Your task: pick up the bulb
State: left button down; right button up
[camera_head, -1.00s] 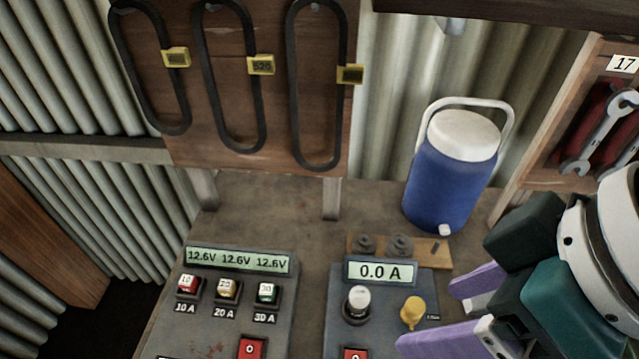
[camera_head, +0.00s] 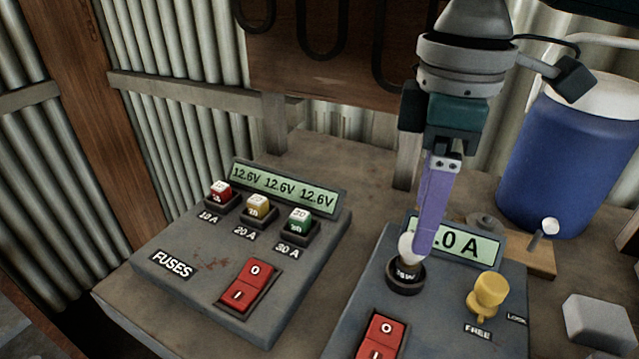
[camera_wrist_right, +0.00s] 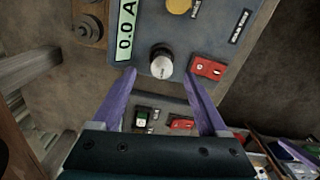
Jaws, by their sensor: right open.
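The bulb (camera_head: 406,255) is white with a dark printed label and sits upright in a dark round socket (camera_head: 405,279) on the grey panel with the "0 A" display. My right gripper (camera_head: 425,250) points down from above, its purple fingers beside the bulb; from the head only one finger shows clearly. In the right wrist view the bulb (camera_wrist_right: 161,64) lies just beyond the open fingertips, near the middle of the gap between the purple fingers (camera_wrist_right: 163,75). Nothing is held.
The yellow knob (camera_head: 487,294) stands right of the socket and a red switch (camera_head: 381,338) is in front. The fuse box (camera_head: 190,262) with three coloured fuses is at left. A blue cooler (camera_head: 560,160) stands at back right, and a grey block (camera_head: 597,322) lies at the right.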

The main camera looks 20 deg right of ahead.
aim_at(411, 257)
jog(key=f, duration=0.6)
jog(key=shift+a+f, duration=0.25)
jog(key=shift+f, duration=0.05)
grip_shut()
